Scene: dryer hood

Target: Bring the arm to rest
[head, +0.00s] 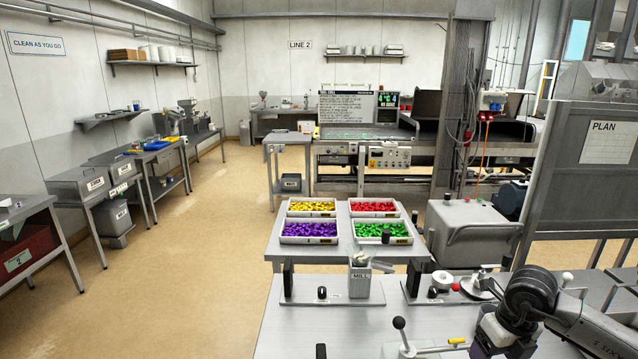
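My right arm comes in from the right edge over the right end of the near bench (340,335). Its dark wrist bends down toward the bottom edge, and the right gripper (492,338) shows only in part there. Its fingertips cannot be made out, so I cannot tell whether it is open, shut or holding anything. My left arm and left gripper are not in view.
On the near bench stand black-posted fixtures, a labelled grey container (359,282), a white roll (441,280) and a black-knobbed lever (399,324) close to my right wrist. Behind, a table (345,250) bears trays of yellow, red, purple and green pieces.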

